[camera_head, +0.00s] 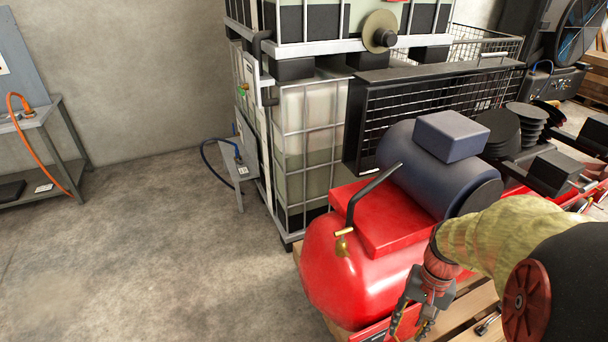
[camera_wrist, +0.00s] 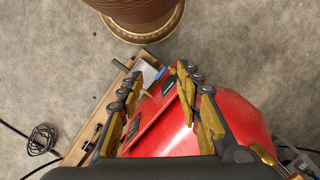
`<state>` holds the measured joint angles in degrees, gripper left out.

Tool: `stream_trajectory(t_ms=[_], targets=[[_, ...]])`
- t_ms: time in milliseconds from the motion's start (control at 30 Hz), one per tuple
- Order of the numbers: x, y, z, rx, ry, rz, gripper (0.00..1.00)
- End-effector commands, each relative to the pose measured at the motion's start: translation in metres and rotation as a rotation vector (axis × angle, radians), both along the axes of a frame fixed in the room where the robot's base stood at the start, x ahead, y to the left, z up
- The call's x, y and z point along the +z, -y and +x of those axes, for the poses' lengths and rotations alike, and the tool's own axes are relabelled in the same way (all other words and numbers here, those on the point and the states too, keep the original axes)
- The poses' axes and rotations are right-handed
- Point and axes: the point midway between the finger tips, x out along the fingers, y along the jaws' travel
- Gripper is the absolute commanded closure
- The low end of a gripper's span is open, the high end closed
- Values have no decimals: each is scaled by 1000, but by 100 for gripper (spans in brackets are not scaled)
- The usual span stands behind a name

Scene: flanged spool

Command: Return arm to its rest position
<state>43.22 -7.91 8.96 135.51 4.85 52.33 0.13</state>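My arm, in a yellowish sleeve, reaches in from the lower right of the head view, and my gripper (camera_head: 424,312) hangs low beside the front of a red tank. In the wrist view the two fingers of my gripper (camera_wrist: 159,76) stand well apart. Nothing is held between them; the red tank (camera_wrist: 165,118) shows beyond the gap. A flanged spool with a tan disc and dark hub (camera_head: 380,32) is at the upper cage, far from my gripper.
The red compressor tank (camera_head: 345,270) with its blue motor (camera_head: 410,165) stands close by on a wooden pallet (camera_head: 465,312). A caged white container (camera_head: 308,140) stands behind. A brown ringed cylinder (camera_wrist: 138,18) tops the wrist view. The floor (camera_head: 150,250) at left is clear.

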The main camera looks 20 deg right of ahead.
Motion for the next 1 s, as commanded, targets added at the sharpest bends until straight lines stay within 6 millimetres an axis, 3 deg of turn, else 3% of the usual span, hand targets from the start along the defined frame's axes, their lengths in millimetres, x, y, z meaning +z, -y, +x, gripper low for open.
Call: stream_trajectory(t_ms=[33,300,633,800,1000], targets=[[17,-9,7,60,32,-41,65],[91,-60,32,336,205,-214,65],[181,-142,45,627,491,-326,65],[204,-172,43,726,576,-329,65],[206,-184,43,770,589,-318,65]])
